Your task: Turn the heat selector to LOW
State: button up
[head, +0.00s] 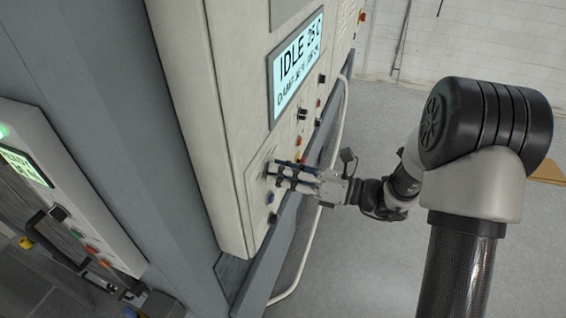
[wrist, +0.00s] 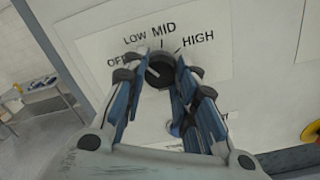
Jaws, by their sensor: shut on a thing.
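The heat selector (wrist: 158,68) is a dark round knob on a pale label plate, with OFF, LOW, MID and HIGH printed around it in the wrist view. A light mark shows on the left part of its face, toward the OFF side; its exact setting is hard to tell. My gripper (wrist: 158,75) has one finger on each side of the knob and is shut on it. In the head view my gripper (head: 279,173) reaches the panel from the right, and its fingers largely hide the selector.
A display (head: 296,68) reading IDLE 25 C sits above on the cream panel, with several buttons beside it. A pale curved rail (head: 338,125) runs along the panel's right edge. A second control panel (head: 75,200) stands at left. Open floor lies to the right.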

jog(key=shift+m+p, duration=1.1)
jog(key=shift+m, duration=0.1)
jog(key=o, duration=1.1)
jog(key=v, duration=1.2)
